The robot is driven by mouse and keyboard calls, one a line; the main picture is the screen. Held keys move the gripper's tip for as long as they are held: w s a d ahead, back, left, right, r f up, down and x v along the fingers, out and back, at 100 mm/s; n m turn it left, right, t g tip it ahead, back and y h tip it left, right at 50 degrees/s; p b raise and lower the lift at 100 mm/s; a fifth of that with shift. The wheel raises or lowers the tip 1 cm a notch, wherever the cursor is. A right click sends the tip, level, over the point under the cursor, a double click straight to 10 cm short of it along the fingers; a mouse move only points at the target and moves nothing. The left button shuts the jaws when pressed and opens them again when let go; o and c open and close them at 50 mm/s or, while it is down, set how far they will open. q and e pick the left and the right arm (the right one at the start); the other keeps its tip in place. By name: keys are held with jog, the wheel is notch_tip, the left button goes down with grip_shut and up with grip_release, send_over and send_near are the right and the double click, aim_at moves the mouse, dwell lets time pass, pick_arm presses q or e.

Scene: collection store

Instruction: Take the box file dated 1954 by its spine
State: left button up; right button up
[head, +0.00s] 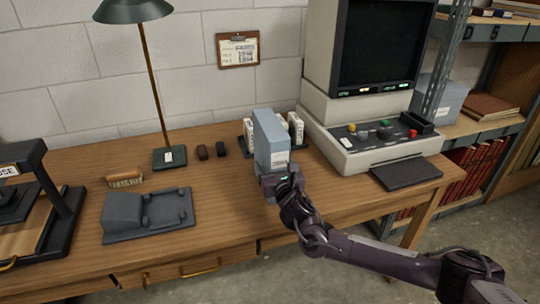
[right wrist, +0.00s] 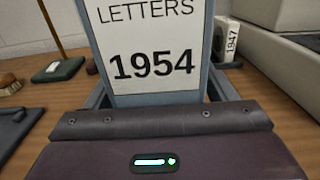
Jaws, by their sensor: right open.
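The blue-grey box file (head: 268,133) stands upright near the middle of the desk. Its spine faces my right wrist camera, with a white label (right wrist: 155,40) reading LETTERS 1954. My right gripper (head: 274,178) is at the lower part of this spine. In the right wrist view its jaws are open, with a dark finger showing at each side of the file's lower end. I cannot tell whether either finger touches it. The file's lower end is hidden by the gripper body. My left gripper is not in view.
White files stand close behind, one (right wrist: 231,40) labelled 1947. A microfilm-reader-like machine (head: 345,145) stands to the right. A lamp (head: 170,157), a brush (head: 125,177) and a grey cradle (head: 148,214) are to the left. Bare desk (head: 222,200) lies left of the gripper.

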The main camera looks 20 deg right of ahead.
jog(key=c, duration=1.4)
jog(key=shift+r, duration=0.1)
jog(key=shift+c, duration=0.2)
